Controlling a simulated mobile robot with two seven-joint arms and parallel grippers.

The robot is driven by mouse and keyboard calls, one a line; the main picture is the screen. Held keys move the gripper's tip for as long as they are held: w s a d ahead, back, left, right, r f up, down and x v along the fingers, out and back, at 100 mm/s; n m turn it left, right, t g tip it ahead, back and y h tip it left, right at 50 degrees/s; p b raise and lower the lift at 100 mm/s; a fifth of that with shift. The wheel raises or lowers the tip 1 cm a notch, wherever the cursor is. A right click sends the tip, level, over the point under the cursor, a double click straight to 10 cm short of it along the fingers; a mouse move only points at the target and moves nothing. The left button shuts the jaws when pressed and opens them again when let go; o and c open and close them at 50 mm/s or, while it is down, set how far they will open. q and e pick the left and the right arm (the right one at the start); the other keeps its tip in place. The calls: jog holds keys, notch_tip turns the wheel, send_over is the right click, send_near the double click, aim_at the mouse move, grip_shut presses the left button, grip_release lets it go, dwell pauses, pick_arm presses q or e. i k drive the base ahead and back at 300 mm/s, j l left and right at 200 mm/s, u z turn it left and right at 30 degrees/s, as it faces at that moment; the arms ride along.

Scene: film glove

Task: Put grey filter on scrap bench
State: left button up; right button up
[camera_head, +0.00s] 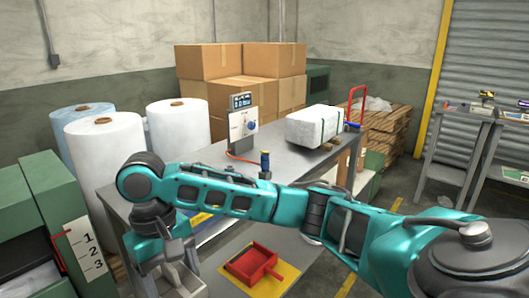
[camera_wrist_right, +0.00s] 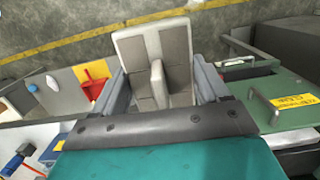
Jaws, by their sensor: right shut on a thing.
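In the head view my right arm reaches from the lower right across to the left. Its gripper (camera_head: 170,268) hangs low beside the green cabinet. In the right wrist view my right gripper (camera_wrist_right: 160,90) is shut on the grey filter (camera_wrist_right: 135,55), a pale-framed piece with grey-brown panels and a raised middle part. Its lower part is hidden by the gripper. A grey metal bench (camera_head: 285,160) stands in the middle with a wrapped white block (camera_head: 313,126) on it. No label shows which bench is the scrap bench. My left gripper is not in view.
A green cabinet (camera_head: 48,188) stands at the left, with large film rolls (camera_head: 105,150) behind. A red tray (camera_head: 251,264) lies on a yellow mat low in front. A control box (camera_head: 241,124) stands on the bench. Grey stands (camera_head: 455,150) are at the right.

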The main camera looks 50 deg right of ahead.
aim_at(272, 156)
jog(key=l, duration=0.55)
jog(key=l+u, duration=0.15)
jog(key=l, duration=0.4)
jog(key=k+l, duration=0.1)
jog(key=l, duration=0.45)
jog(key=l+u, duration=0.15)
jog(key=l, duration=0.4)
jog(key=k+l, duration=0.15)
jog(key=l, duration=0.4)
jog(key=k+l+u, duration=0.1)
jog(key=l, duration=0.45)
jog(key=k+l+u, duration=0.1)
jog(key=l, duration=0.45)
